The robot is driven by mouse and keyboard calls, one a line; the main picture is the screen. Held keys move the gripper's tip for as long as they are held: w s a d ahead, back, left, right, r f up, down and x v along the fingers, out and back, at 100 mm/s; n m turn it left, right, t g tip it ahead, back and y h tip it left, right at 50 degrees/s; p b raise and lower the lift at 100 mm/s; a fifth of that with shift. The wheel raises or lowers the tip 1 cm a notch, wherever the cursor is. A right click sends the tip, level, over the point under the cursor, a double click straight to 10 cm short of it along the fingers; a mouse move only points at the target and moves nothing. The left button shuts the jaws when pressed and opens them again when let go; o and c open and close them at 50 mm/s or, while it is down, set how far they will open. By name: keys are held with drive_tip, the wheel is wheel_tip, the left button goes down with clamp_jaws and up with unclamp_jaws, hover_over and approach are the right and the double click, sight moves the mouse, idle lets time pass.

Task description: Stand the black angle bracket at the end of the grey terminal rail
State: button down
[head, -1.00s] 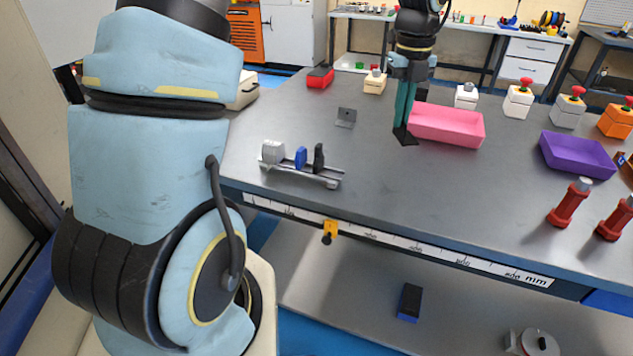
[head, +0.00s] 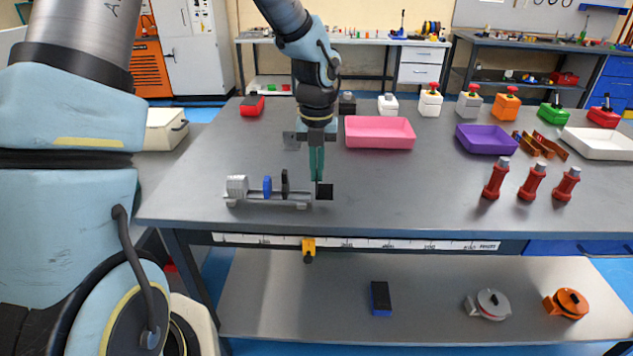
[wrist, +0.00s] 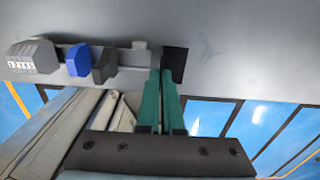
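The grey terminal rail (head: 268,200) lies on the bench, carrying a grey terminal block (head: 237,187), a blue one (head: 267,187) and a black one (head: 284,184). My gripper (head: 317,178) points down at the rail's right end, teal fingers nearly together. It is shut on the black angle bracket (head: 325,192), whose flat foot shows just right of the rail end, at or just above the bench. The wrist view shows the bracket (wrist: 174,64) at the fingertips, beside the rail (wrist: 130,58). The fingers partly hide the bracket's upright leg; I cannot tell whether it touches the rail.
A pink tray (head: 380,133) and a purple tray (head: 487,140) lie behind to the right. Red cylinders (head: 496,179) stand at right. The bench between rail and cylinders is clear.

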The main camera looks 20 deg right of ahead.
drive_tip(key=shift+f, duration=1.65)
drive_tip(key=shift+f, duration=0.1)
drive_tip(key=c, duration=1.1)
unclamp_jaws()
